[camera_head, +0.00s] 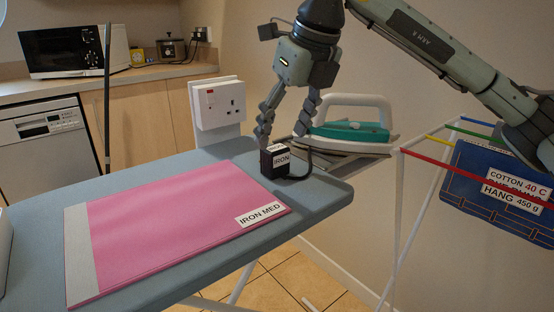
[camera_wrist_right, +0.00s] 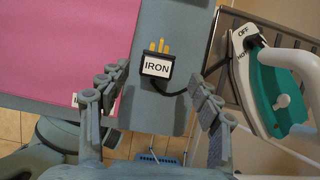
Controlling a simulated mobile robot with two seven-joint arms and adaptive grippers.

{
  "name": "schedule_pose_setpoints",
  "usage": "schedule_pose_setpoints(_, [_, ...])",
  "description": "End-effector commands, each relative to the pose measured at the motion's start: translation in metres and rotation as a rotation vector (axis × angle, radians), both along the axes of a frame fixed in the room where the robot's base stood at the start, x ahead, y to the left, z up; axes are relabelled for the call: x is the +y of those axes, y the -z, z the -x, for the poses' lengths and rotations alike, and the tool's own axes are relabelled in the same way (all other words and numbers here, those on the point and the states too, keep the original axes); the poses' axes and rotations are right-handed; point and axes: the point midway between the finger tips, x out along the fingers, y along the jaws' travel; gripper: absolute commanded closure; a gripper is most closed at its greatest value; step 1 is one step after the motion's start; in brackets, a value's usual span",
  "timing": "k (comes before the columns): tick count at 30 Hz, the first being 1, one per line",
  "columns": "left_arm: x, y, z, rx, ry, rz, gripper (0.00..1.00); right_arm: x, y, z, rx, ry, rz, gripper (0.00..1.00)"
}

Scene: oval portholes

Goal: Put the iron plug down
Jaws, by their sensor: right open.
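The iron plug (camera_head: 275,163) is a black block labelled IRON, standing on the blue-grey ironing board (camera_head: 321,189) near its right end. It also shows in the right wrist view (camera_wrist_right: 157,68), with brass pins pointing up in the picture and its cord running right. My right gripper (camera_head: 286,140) is open above and around the plug. In the right wrist view its fingers (camera_wrist_right: 155,100) are spread wide, with the plug between and beyond them, and no finger is seen touching it. My left gripper is not in view.
A white and teal iron (camera_head: 347,132) rests on a metal stand just right of the plug. A white socket (camera_head: 218,102) stands behind the board. Pink cloth (camera_head: 170,220) labelled IRON MED covers the board's middle. A drying rack with a blue garment (camera_head: 500,180) is at right.

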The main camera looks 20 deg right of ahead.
Motion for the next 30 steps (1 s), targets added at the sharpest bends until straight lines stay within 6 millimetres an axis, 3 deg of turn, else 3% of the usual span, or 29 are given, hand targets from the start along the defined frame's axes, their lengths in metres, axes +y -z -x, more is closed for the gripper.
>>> schedule_pose_setpoints(10, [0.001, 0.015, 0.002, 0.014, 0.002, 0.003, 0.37, 0.010, 0.043, -0.015, 0.003, -0.001, 0.001, 0.36])
schedule_pose_setpoints(19, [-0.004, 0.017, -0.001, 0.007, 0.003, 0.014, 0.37, 0.011, 0.048, -0.018, 0.000, -0.001, -0.001, 0.36])
schedule_pose_setpoints(30, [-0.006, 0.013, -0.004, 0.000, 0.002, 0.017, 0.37, 0.011, 0.048, -0.018, 0.001, -0.001, 0.000, 0.81])
